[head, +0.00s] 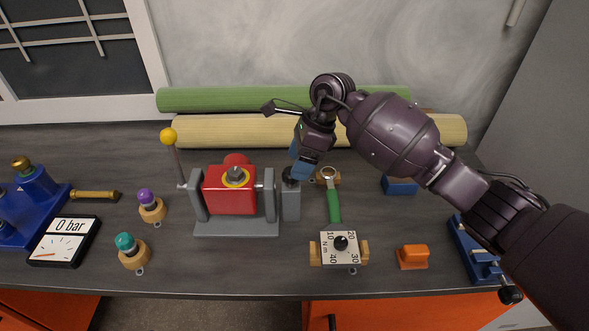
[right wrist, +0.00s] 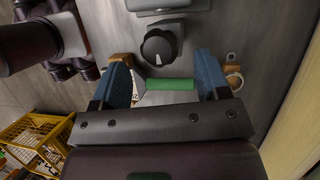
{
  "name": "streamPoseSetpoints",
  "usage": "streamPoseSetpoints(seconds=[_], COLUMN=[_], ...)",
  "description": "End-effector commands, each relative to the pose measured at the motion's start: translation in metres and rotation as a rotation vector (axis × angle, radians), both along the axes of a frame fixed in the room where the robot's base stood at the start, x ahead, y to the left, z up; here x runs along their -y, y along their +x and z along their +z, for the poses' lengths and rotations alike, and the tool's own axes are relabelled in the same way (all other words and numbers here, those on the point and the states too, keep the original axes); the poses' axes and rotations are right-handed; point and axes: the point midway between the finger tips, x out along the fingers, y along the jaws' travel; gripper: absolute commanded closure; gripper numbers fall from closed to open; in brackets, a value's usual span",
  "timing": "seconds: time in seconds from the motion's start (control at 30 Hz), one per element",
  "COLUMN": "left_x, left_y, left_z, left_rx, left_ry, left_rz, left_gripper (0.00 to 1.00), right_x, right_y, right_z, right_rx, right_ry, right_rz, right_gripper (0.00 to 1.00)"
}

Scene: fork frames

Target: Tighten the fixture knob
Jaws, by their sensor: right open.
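The fixture is a grey vise-like stand (head: 237,228) holding a red block (head: 230,200) between its jaws. The fixture knob (head: 290,175) is black and sits on a grey post at the stand's right end. In the right wrist view the knob (right wrist: 159,46) shows a white pointer line. My right gripper (head: 301,170) hangs by the knob and partly covers it. Its blue fingers (right wrist: 165,80) are open, with nothing clasped; the knob appears beyond the fingertips, apart from them. My left gripper is not in view.
A green-handled wrench (head: 334,206) lies just right of the post. A yellow-ball lever (head: 169,136), capped pegs (head: 151,208) and a gauge (head: 64,241) are left.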

Motion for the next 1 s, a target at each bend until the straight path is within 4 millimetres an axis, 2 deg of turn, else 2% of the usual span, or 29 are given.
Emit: streamPoseSetpoints(seconds=[0.1,0.23,0.6,0.67,0.93,1.0], left_x=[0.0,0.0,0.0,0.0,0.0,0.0], left_y=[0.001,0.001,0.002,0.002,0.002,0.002], left_z=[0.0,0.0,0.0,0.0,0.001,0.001], left_rx=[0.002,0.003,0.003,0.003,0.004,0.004], left_ry=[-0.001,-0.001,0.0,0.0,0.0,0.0], left_rz=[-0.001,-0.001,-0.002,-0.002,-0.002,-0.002], left_gripper=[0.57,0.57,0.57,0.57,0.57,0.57], right_x=[-0.006,-0.009,-0.011,-0.011,-0.011,-0.011], right_y=[-0.002,-0.003,-0.004,-0.004,-0.004,-0.004], right_z=[-0.015,-0.023,-0.027,-0.027,-0.027,-0.026], right_rx=[-0.002,-0.001,0.001,0.001,0.001,0.001], right_ry=[0.002,0.0,0.0,0.0,0.0,0.0], right_rz=[0.0,-0.002,-0.001,-0.001,-0.001,-0.001], right_gripper=[0.31,0.31,0.31,0.39,0.8,0.81])
